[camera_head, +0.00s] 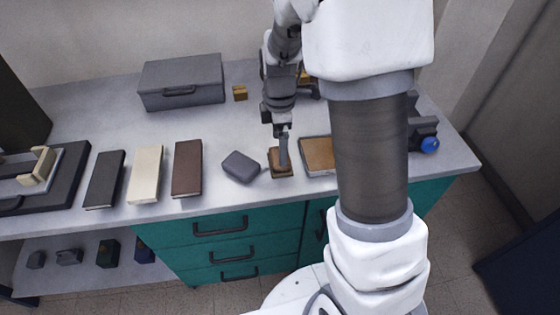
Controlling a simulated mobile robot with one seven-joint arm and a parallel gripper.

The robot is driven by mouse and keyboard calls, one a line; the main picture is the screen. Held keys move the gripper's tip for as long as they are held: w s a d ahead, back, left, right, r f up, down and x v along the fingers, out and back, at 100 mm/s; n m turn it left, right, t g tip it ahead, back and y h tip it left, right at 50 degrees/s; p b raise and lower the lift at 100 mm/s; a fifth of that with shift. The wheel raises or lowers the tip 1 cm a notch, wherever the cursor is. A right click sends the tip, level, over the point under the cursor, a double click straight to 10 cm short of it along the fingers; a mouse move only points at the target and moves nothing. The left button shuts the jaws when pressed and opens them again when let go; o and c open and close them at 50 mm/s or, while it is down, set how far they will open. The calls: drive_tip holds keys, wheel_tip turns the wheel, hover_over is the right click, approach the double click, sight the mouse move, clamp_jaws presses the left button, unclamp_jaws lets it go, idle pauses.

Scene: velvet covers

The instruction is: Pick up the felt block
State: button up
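A dark grey block with rounded edges (240,167) lies on the table near its front edge; it looks like the felt block, though its material is hard to tell. Just right of it is a small brown block or pad (274,161) with a darker base. My gripper (283,163) points down over this brown piece, its fingers in front of it. The fingers look like one narrow dark shape, so their opening is not clear. I cannot tell whether they touch or hold the brown piece. The grey block is apart from the gripper, to its left.
Left of the grey block lie brown (187,168), cream (145,174) and black (104,179) books, then a dark press-like device (70,175). A grey case (182,82) and small brass block (240,92) stand behind. A tan-topped tray (318,154) lies right, partly behind my arm.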

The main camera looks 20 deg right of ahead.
wheel_tip(320, 180, down, 4)
drive_tip(key=shift+f+b, duration=0.1)
drive_tip(key=shift+b, duration=0.25)
drive_tip(key=c, duration=1)
wheel_tip(320, 180, up, 5)
drive_tip(key=shift+d+f+p, duration=0.1)
drive_tip(key=shift+f+p, duration=0.1)
drive_tip(key=shift+p, duration=0.4)
drive_tip(key=s+d+r, duration=0.2)
drive_tip(key=d, duration=0.1)
drive_tip(key=s+d+r, duration=0.2)
drive_tip(key=d, duration=0.1)
drive_tip(key=s+d+r+p, duration=0.1)
drive_tip(key=s+d+r, duration=0.1)
drive_tip(key=d, duration=0.2)
drive_tip(key=shift+s+r, duration=0.1)
drive_tip(key=shift+r, duration=0.15)
drive_tip(key=o, duration=0.9)
drive_tip(key=shift+c, duration=0.2)
drive_tip(key=c, duration=0.7)
